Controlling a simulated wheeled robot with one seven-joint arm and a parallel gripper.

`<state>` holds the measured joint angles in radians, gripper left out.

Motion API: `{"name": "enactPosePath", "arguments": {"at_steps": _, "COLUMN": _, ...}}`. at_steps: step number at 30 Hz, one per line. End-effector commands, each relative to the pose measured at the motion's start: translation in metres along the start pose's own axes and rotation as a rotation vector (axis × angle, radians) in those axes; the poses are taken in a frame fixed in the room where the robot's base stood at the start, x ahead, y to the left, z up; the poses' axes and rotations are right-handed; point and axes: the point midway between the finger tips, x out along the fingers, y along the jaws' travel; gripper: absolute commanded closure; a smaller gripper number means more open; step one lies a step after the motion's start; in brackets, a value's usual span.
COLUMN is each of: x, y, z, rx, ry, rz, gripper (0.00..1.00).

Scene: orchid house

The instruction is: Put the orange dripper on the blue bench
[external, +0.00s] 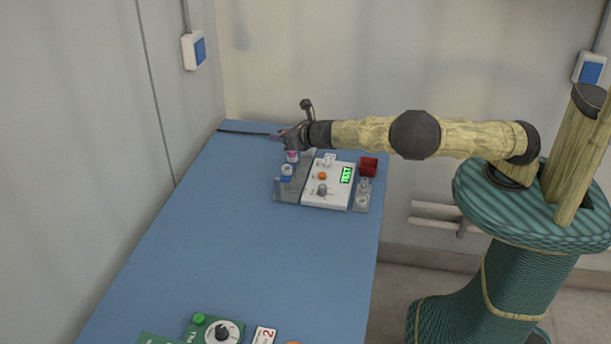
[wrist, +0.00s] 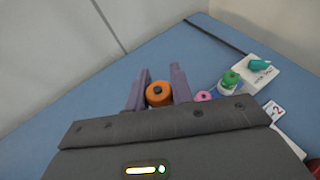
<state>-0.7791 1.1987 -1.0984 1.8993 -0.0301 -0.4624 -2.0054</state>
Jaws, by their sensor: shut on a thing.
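The orange dripper (wrist: 159,94) shows in the wrist view as a round orange top with a dark centre. It sits between the two grey-purple fingers of my gripper (wrist: 158,88), which is shut on it. The blue bench (external: 225,245) runs from the back wall toward the front; it also shows behind the fingers in the wrist view (wrist: 100,98). In the external view my gripper (external: 277,137) is over the far end of the bench, and the dripper is hidden there. I cannot tell whether the dripper touches the bench.
A grey rack (external: 290,190) holds a pink-marked bottle (external: 292,156) and a blue-and-white one (external: 286,172). Beside it are a white panel (external: 312,197) reading TEST and a red cup (external: 368,165). A green panel (external: 202,336) lies at the front. The bench's middle is clear.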

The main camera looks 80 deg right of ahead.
Motion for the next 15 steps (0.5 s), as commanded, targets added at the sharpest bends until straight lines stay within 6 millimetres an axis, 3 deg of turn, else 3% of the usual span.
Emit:
{"name": "enactPosePath", "arguments": {"at_steps": 8, "x": -0.002, "y": 0.009, "z": -0.006, "rx": -0.008, "ry": 0.001, "rz": 0.019, "gripper": 0.98}}
{"name": "enactPosePath", "arguments": {"at_steps": 11, "x": -0.007, "y": 0.028, "z": -0.016, "rx": -0.024, "ry": 0.002, "rz": 0.059, "gripper": 0.98}}
{"name": "enactPosePath", "arguments": {"at_steps": 15, "x": -0.023, "y": 0.071, "z": -0.041, "rx": -0.064, "ry": 0.007, "rz": 0.155, "gripper": 0.98}}
